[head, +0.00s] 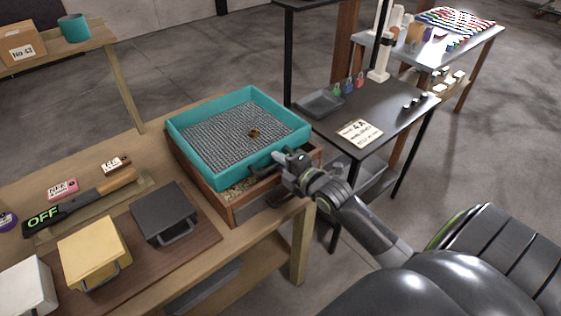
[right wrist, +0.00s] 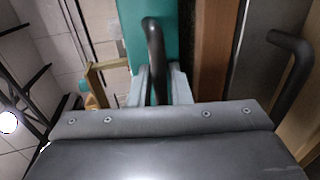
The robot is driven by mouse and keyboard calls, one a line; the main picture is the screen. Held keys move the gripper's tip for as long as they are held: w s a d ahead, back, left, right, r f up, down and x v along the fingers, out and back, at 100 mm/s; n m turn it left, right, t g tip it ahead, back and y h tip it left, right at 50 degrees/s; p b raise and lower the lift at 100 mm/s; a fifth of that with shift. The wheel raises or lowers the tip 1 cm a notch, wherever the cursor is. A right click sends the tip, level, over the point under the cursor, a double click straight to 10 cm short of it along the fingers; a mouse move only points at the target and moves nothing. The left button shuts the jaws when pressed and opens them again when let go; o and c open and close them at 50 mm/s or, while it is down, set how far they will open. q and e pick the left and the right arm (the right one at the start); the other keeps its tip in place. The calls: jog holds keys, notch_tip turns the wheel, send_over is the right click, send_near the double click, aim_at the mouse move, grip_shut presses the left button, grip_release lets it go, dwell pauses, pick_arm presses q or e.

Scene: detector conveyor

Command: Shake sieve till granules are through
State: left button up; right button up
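The teal sieve (head: 188,158) with a grey mesh floor sits tilted on a wooden box (head: 232,212) on the workbench. A small clump of brown granules (head: 254,133) lies on the mesh. Pale granular material (head: 238,190) shows in the box below the sieve's front edge. My right gripper (head: 282,164) is at the sieve's front right side. In the right wrist view its fingers (right wrist: 160,85) close around the sieve's dark handle (right wrist: 153,40), against the teal wall. My left gripper is not in view.
A black box (head: 163,212), a yellow box (head: 92,250) and a white box (head: 25,290) stand in front on a brown board. A dark side table (head: 385,125) stands close on the right, holding a grey tray (head: 320,103).

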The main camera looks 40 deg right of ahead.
grip_shut()
jog(key=w+b, duration=0.2)
jog(key=shift+w+a+r, duration=0.1)
jog(key=shift+w, duration=0.3)
jog(key=shift+o, duration=1.8)
grip_release()
jog(key=shift+w, duration=0.15)
